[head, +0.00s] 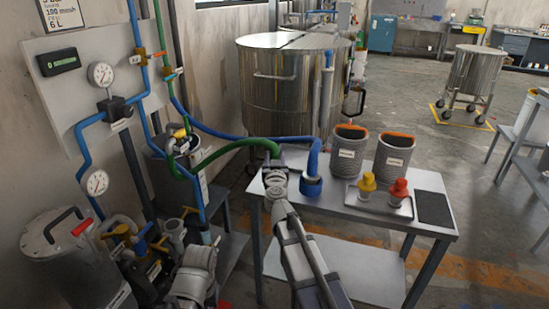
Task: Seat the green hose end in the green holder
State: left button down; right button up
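The green hose (235,146) arcs from the pipework on the left to the near left part of the steel table (340,213). Its end goes down at my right gripper (274,168), which appears shut on it and hides most of the end. I cannot make out the green holder; my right gripper and arm cover that part of the table. I cannot tell whether the hose end touches anything below. My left arm shows at the bottom left, but its fingers are not clear.
A blue hose (313,160) ends in a blue holder (312,187) close right of my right gripper. Two grey mesh-like pots (346,158) (392,160), a tray (377,204) with yellow and red fittings and a dark pad (433,207) are further right. A steel vat (285,85) stands behind.

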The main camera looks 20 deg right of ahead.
jog(key=o, duration=0.5)
jog(key=shift+s, duration=0.1)
jog(key=v, duration=0.7)
jog(key=shift+s+a, duration=0.15)
jog(key=shift+s, duration=0.15)
jog(key=shift+a, duration=0.1)
